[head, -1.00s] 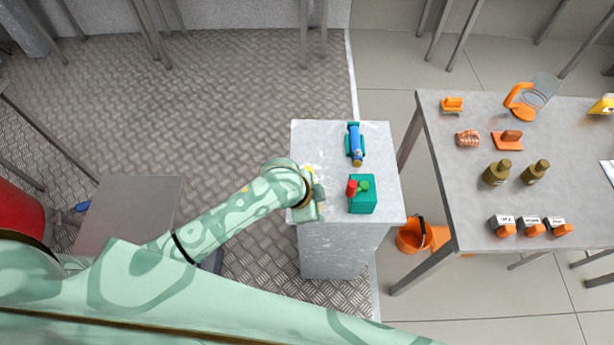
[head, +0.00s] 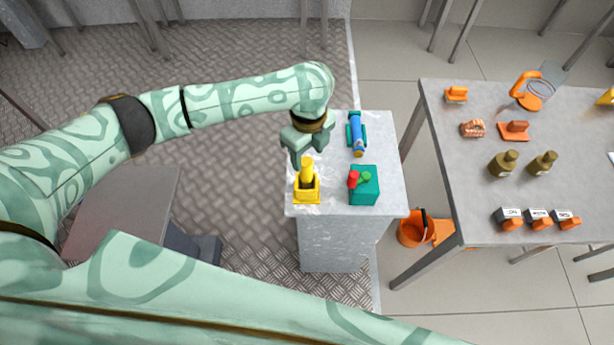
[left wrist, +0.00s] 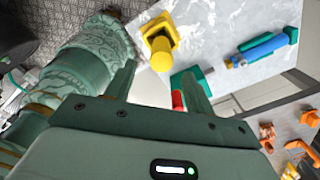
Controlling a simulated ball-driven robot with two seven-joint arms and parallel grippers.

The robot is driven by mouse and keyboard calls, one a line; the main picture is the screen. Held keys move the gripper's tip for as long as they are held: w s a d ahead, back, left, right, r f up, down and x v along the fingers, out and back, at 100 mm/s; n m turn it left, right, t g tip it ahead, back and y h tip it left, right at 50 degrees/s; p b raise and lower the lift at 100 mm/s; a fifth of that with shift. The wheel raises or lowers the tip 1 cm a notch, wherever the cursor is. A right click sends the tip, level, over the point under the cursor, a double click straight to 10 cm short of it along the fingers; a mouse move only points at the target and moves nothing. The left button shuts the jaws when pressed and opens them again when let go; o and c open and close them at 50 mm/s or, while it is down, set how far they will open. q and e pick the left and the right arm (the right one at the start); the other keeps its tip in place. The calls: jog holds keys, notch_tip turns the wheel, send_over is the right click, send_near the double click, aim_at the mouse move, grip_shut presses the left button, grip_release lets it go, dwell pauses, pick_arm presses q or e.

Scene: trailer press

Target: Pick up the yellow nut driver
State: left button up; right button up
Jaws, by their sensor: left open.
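The yellow nut driver (head: 307,170) stands upright in a yellow holder (head: 306,192) on the front left of the small grey stand. It also shows in the left wrist view (left wrist: 161,56), near the top middle. My left gripper (head: 308,156) is open and empty, just behind the driver and close to its handle in the head view. In the left wrist view the two fingers (left wrist: 158,80) are spread, with the driver beyond the gap between them. Whether a finger touches it I cannot tell. My right gripper is not in view.
On the stand (head: 330,200), a teal block (head: 363,190) with a red and a green piece sits right of the yellow holder. A blue tool (head: 356,135) lies in a teal cradle behind. A larger table (head: 470,190) with several objects stands to the right.

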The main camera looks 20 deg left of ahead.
aim_at(306, 170)
pick_arm(q)
notch_tip(306, 170, down, 3)
jog(key=shift+r+b, duration=0.1)
jog(key=shift+b, duration=0.25)
jog(key=f+b, duration=0.2)
jog(key=f, duration=0.3)
jog(key=shift+w+a+f+b, duration=0.1)
jog(key=shift+w+a+b, duration=0.1)
jog(key=shift+a+b, duration=0.15)
jog(key=shift+d, duration=0.1)
jog(key=c, duration=1.1)
